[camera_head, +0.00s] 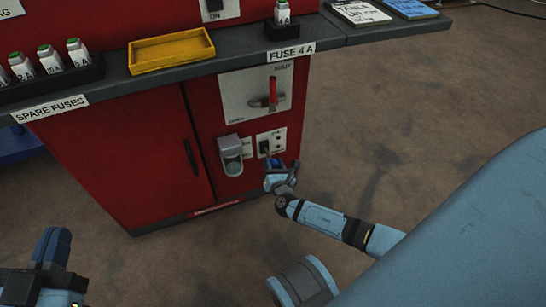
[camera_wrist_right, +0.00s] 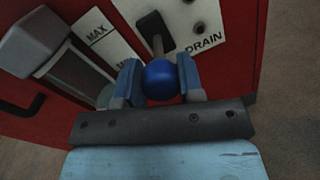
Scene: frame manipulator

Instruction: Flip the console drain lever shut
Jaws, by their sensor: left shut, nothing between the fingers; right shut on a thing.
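The drain lever has a blue ball knob (camera_wrist_right: 160,80) on a short metal stem, coming out of a dark slot in a white plate (camera_wrist_right: 208,28) marked DRAIN. In the right wrist view the knob sits between the two blue fingers of my right gripper (camera_wrist_right: 159,84), which is shut on it. In the head view my right gripper (camera_head: 273,166) is at this plate, low on the front of the red console (camera_head: 158,150), and covers most of the knob. My left gripper (camera_head: 53,245) is shut and empty at the lower left, away from the console.
A grey housing (camera_head: 231,155) stands out just left of the drain plate, beside a MAX scale. Above is a white plate with a red-handled lever (camera_head: 272,95). The grey shelf edge (camera_head: 240,59) overhangs, with a yellow tray (camera_head: 171,51). The floor to the right is clear.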

